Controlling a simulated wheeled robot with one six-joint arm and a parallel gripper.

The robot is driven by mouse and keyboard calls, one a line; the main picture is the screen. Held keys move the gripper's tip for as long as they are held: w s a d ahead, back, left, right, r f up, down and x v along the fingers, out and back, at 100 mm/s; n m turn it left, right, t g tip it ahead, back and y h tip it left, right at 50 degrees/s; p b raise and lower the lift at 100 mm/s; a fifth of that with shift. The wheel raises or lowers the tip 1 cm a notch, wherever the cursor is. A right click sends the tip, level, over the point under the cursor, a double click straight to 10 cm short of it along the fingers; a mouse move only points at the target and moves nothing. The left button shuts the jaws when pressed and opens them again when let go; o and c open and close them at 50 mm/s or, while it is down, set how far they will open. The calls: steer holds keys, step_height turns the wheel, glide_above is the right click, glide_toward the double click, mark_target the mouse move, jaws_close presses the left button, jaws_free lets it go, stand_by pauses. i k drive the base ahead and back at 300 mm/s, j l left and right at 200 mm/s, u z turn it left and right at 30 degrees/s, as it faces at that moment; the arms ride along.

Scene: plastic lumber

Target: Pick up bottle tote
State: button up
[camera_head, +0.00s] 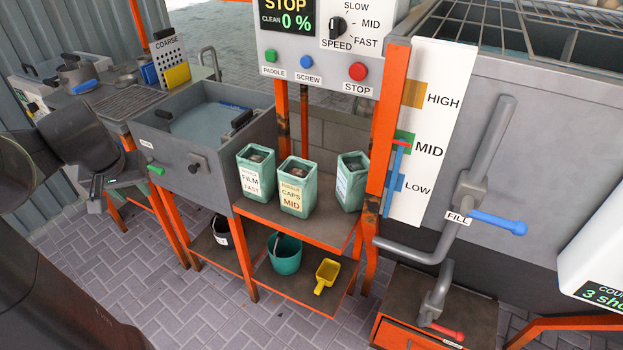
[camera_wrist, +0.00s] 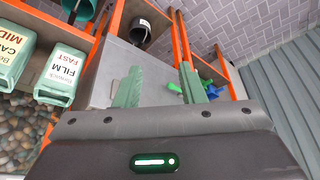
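Three teal-green totes stand on the orange-framed shelf in the head view. The left tote (camera_head: 256,172) reads "FILM FAST" and the middle tote (camera_head: 296,187) reads "CAPS MID". The right tote (camera_head: 351,182) is turned, and its label is too small to read, so I cannot tell if it is the bottle tote. The first two also show at the left of the wrist view: the FILM tote (camera_wrist: 60,78) and the CAPS tote (camera_wrist: 12,50). My gripper (camera_wrist: 158,78) has its green fingers apart with nothing held. In the head view my gripper (camera_head: 118,186) is left of the totes.
A grey tank (camera_head: 205,140) stands between my gripper and the totes. Below the totes, a lower shelf holds a teal bucket (camera_head: 285,254), a yellow scoop (camera_head: 326,275) and a black bucket (camera_head: 222,232). Orange posts and a grey pipe (camera_head: 425,257) stand to the right.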

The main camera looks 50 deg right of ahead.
mark_target(353, 169)
steer(key=i+z, duration=0.2)
steer(key=z, duration=0.2)
steer(key=i+z, duration=0.15)
steer(key=z, duration=0.25)
steer(key=i+j+z, duration=0.1)
steer(key=z, duration=0.3)
steer(key=i+j+z, duration=0.15)
steer(key=z, duration=0.25)
steer(key=i+j+z, duration=0.1)
steer(key=i+z, duration=0.15)
steer(key=z, duration=0.2)
steer(key=i+j+z, duration=0.15)
steer(key=z, duration=0.3)
steer(key=i+j+z, duration=0.3)
steer(key=z, duration=0.15)
